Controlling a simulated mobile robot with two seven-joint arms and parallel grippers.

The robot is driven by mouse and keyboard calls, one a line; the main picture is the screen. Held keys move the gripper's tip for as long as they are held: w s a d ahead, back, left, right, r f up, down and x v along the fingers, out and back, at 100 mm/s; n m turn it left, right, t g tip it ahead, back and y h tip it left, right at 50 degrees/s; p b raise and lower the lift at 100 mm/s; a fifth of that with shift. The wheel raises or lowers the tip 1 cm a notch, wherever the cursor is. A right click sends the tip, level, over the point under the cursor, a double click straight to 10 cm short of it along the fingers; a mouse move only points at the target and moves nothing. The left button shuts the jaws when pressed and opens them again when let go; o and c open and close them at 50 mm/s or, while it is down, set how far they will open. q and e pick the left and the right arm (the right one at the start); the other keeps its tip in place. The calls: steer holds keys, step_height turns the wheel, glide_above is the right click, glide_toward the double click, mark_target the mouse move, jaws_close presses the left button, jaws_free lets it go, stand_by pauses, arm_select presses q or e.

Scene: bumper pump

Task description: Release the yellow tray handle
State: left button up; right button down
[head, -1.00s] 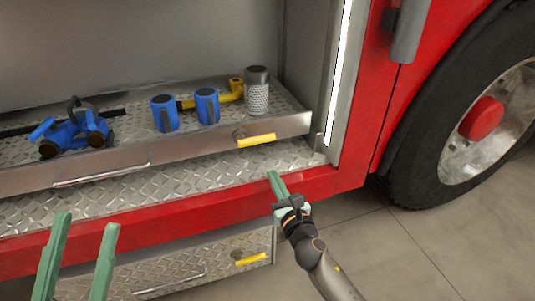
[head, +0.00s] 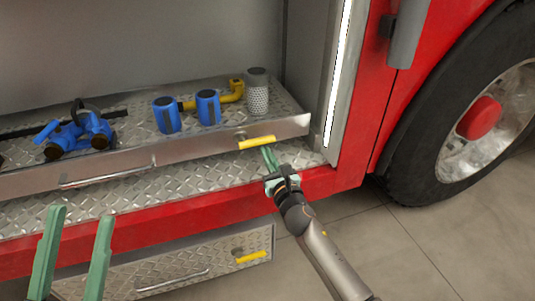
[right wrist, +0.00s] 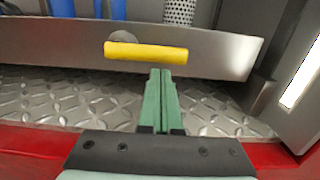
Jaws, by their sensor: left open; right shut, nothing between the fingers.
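The yellow tray handle (head: 257,142) is on the front face of the upper metal tray (head: 200,155), near its right end. It also shows in the right wrist view (right wrist: 146,53). My right gripper (head: 268,153) is shut and empty, with its fingertips just below the yellow handle. In the right wrist view the closed green fingertips (right wrist: 161,74) sit slightly below the handle's right half; I cannot tell whether they touch it. My left gripper (head: 80,215) is open and empty at the lower left, away from the tray.
On the tray are a blue valve fitting (head: 80,132), two blue cylinders (head: 166,115), a yellow pipe (head: 233,93) and a grey strainer (head: 258,95). A lower drawer has another yellow handle (head: 251,257). The red sill (head: 150,220) runs below. The wheel (head: 460,130) stands at right.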

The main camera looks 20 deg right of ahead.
steer(key=shift+r, duration=0.15)
steer(key=shift+d+r+n+p, duration=0.1)
steer(key=shift+n+p, duration=0.3)
steer(key=shift+r+n+p, duration=0.25)
steer(key=shift+n+p, duration=0.15)
